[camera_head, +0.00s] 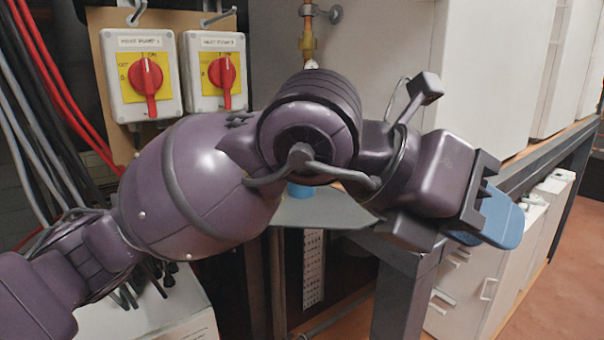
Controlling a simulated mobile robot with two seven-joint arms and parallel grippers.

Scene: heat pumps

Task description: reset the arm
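My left arm comes in from the left and stretches across the middle of the camera_head view. My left gripper (492,222) is at its right end, pointing right, with blue finger pads. The pads overlap from this angle, so I cannot tell whether it is open or shut. No object shows in it. It is well to the right of two rotary switch boxes. The left switch box (128,97) and the right switch box (203,90) each have a red knob on a yellow plate. Both knobs have their handles pointing down. My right gripper is not in view.
Large white heat pump units (490,60) stand on a dark metal frame (550,150) behind and right of my gripper. White cabinets (462,282) are below. Red and grey cables (45,120) hang at the left. A brass pipe fitting (308,40) is on the wall. Floor is clear at the lower right.

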